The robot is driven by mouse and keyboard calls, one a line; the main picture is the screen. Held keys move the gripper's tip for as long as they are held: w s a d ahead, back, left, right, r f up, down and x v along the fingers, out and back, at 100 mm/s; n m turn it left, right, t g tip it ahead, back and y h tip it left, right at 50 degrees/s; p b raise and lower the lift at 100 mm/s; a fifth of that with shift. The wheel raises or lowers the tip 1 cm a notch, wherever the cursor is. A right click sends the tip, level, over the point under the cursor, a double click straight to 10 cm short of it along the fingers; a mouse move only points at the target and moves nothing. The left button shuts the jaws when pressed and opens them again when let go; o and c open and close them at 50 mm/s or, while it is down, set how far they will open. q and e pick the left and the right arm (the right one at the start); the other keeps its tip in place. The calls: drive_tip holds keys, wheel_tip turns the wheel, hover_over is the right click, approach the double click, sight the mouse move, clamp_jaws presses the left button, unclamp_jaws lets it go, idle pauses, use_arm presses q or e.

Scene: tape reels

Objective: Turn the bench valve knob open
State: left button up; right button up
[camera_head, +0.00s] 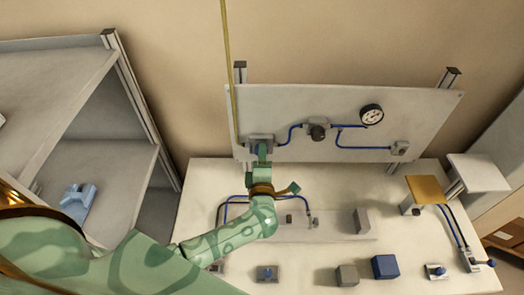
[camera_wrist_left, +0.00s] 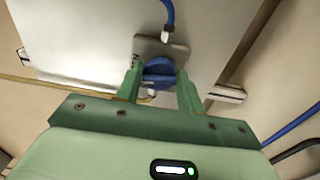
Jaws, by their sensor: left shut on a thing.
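A blue valve knob (camera_wrist_left: 159,72) sits on a grey square plate (camera_wrist_left: 178,48) fixed to the upright panel. My left gripper (camera_wrist_left: 160,90) has one finger on each side of the knob and is shut on it. In the head view my left gripper (camera_head: 262,150) reaches the valve block (camera_head: 256,139) at the panel's left end and hides most of the knob there. A blue hose (camera_wrist_left: 168,14) runs from a fitting beside the plate. My right gripper is in neither view.
The upright panel (camera_head: 350,103) also carries a dark knob (camera_head: 317,132), a gauge (camera_head: 372,114) and a blue hose (camera_head: 362,148). The bench (camera_head: 315,262) holds a blue cube (camera_head: 385,266), a grey cube (camera_head: 346,275) and small valves. A shelf unit (camera_head: 110,171) stands left.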

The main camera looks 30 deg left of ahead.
use_arm(q)
drive_tip(key=shift+f+m+p, duration=0.1)
drive_tip(key=shift+m+p, duration=0.55)
drive_tip(key=shift+m, duration=0.45)
drive_tip(key=shift+s, duration=0.1)
drive_tip(key=o, duration=1)
drive_tip(key=b+v, duration=0.1)
drive_tip(key=v, duration=1.5)
drive_tip(key=shift+s+d+b, duration=0.1)
drive_tip(key=shift+d+b, duration=0.1)
drive_tip(key=shift+b, duration=0.1)
